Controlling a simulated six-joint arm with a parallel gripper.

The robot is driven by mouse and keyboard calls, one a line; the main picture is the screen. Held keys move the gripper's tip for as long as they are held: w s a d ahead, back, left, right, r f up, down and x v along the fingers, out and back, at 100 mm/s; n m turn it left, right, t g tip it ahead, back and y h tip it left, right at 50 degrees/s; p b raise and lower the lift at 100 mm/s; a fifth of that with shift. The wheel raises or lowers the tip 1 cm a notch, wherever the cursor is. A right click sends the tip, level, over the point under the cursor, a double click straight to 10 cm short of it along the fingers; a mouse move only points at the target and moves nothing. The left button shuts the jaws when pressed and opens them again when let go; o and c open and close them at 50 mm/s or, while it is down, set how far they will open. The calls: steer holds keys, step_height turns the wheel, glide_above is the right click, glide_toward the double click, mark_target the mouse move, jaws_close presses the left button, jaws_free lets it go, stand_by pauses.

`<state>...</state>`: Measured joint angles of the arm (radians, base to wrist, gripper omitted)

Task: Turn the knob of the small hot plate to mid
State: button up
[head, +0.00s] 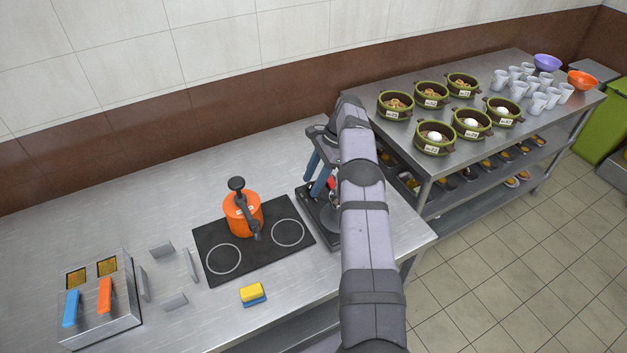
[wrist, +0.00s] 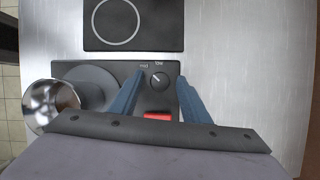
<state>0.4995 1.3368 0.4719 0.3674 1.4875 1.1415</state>
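The small hot plate (head: 308,205) is a black unit on the steel counter, partly hidden behind my arm in the head view. My gripper (wrist: 161,75) is open, with one blue finger on each side of the knob and visible gaps between. In the head view, my gripper (head: 316,168) is over the plate's back end.
A red part (wrist: 158,116) is near the knob. A shiny steel vessel (wrist: 45,103) is beside the disc. A two-ring black cooktop (head: 226,267) with an orange pot (head: 240,222) stands close by. Yellow-and-blue sponges (head: 252,293) lie in front. The counter behind is clear.

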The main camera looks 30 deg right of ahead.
steer(key=shift+r, duration=0.55)
step_height(320, 180, up, 9)
steer(key=p, duration=0.2)
stand_by(0.4)
